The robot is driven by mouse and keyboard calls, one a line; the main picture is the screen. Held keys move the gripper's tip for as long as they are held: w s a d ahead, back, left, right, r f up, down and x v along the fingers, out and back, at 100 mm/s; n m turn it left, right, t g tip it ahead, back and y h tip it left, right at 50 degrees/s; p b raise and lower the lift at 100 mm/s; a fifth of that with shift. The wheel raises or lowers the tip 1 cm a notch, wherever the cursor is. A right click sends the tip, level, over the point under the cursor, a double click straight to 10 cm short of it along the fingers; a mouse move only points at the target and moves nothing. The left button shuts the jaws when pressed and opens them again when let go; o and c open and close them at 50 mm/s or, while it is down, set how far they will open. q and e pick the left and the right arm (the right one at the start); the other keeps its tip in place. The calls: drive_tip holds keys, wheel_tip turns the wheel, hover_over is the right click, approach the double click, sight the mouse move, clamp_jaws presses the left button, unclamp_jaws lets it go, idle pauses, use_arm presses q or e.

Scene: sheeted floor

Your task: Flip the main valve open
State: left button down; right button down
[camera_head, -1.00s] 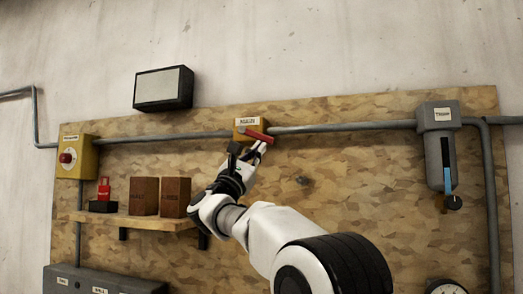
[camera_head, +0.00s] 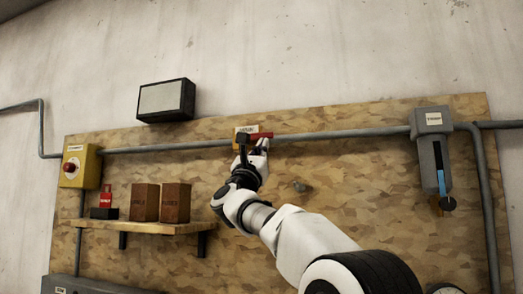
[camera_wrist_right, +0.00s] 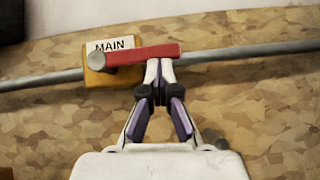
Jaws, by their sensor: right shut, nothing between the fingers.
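The main valve is a yellow block (camera_wrist_right: 97,78) labelled MAIN on the grey pipe. Its red handle (camera_wrist_right: 145,54) points right from a round pivot and lies about in line with the pipe. In the head view the red handle (camera_head: 262,135) also looks nearly level, along the pipe. My right gripper (camera_wrist_right: 160,68) is shut and empty. Its fingertips are at the lower edge of the handle's free end and appear to touch it. In the head view the right gripper (camera_head: 258,148) partly covers the valve block. My left gripper is out of view.
A grey pipe (camera_head: 350,133) crosses the wooden board (camera_head: 350,220). A yellow box with a red button (camera_head: 80,165) is on the left, above a shelf (camera_head: 150,227) with brown blocks. A grey unit with a blue gauge (camera_head: 432,150) is on the right.

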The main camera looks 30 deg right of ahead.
drive_tip(key=shift+d, duration=0.1)
drive_tip(key=d+f+b+v, duration=0.2)
drive_tip(key=b+v, duration=1)
drive_tip(key=v, duration=0.1)
drive_tip(key=shift+w, duration=0.3)
